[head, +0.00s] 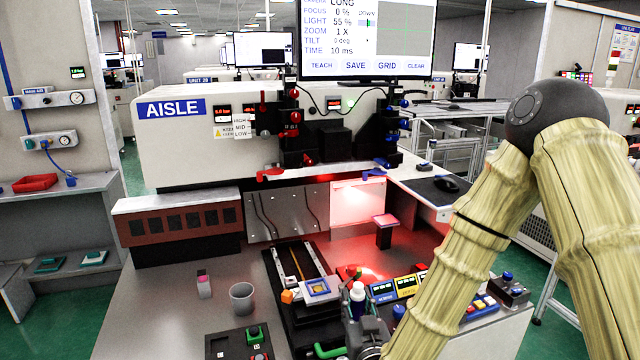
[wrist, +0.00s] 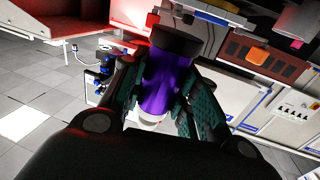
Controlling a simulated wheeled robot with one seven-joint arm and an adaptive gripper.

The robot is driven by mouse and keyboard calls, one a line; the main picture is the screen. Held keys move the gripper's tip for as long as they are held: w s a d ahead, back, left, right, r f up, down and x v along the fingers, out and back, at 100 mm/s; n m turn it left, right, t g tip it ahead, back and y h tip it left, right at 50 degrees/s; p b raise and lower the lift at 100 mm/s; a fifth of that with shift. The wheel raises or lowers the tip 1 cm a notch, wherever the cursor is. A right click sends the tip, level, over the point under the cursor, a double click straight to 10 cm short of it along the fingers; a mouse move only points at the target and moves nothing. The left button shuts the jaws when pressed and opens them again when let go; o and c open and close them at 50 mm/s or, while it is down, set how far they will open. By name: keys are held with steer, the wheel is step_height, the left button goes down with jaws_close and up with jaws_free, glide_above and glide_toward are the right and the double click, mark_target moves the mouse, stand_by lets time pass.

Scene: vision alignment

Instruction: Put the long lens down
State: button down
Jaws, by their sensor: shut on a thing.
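My gripper (wrist: 160,88) is shut on the long lens (wrist: 162,75), a purple cylinder with a wide black end and a pale end. The dark fingers with green ribbed pads press on it from both sides. In the head view my gripper (head: 362,325) is at the lower middle, above the front of the workbench, just right of the black fixture. A small white-topped part shows at the gripper there; I cannot tell if it is the lens. Most of the lens is hidden in that view.
The black fixture (head: 298,272) carries a blue-framed square (head: 318,288) and an orange block (head: 287,296). A grey cup (head: 241,297) and a button box (head: 238,343) stand to its left. Yellow and blue control boxes (head: 407,286) lie right of my gripper.

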steer(key=s+d+f+m+h+p, duration=0.1)
steer(key=s+d+f+p, duration=0.1)
steer(key=d+f+p, duration=0.4)
steer(key=shift+s+d+f+h+p, duration=0.25)
steer(key=shift+d+f+h+p, duration=0.15)
steer(key=shift+d, duration=1.3)
